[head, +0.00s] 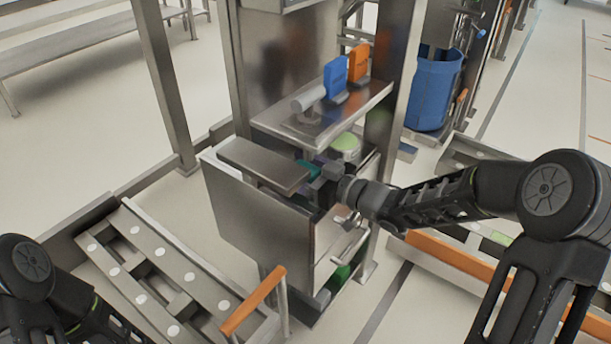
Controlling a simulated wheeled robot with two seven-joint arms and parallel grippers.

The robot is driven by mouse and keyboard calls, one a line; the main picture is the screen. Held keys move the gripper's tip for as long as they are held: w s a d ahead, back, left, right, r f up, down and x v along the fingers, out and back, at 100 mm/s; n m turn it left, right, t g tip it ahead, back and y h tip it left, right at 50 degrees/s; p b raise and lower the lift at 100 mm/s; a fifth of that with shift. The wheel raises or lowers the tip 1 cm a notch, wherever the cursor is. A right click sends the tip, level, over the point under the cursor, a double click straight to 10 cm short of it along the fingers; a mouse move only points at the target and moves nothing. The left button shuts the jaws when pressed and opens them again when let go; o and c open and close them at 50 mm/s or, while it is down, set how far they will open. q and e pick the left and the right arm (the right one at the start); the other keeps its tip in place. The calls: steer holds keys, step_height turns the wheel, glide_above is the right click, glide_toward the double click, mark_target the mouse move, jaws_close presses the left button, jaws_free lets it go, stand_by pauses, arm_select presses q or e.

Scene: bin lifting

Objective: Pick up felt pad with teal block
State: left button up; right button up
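A small teal patch (309,168), which looks like the teal block, shows inside the metal bin (255,217), just right of a flat grey plate. My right gripper (318,180) reaches into the bin from the right, right beside the teal patch. Its fingers are small and partly hidden, so I cannot tell whether they are open or touch the block. I cannot make out the felt pad. My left arm shows only at the bottom left, and its gripper is out of view.
A flat metal plate (264,165) covers part of the bin top. A metal shelf (331,121) with a blue item (335,76) and an orange item (359,61) hangs above. A green-topped container (345,145) stands behind my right gripper. Steel posts flank the bin.

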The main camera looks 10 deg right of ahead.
jaws_close()
stand_by(0.8)
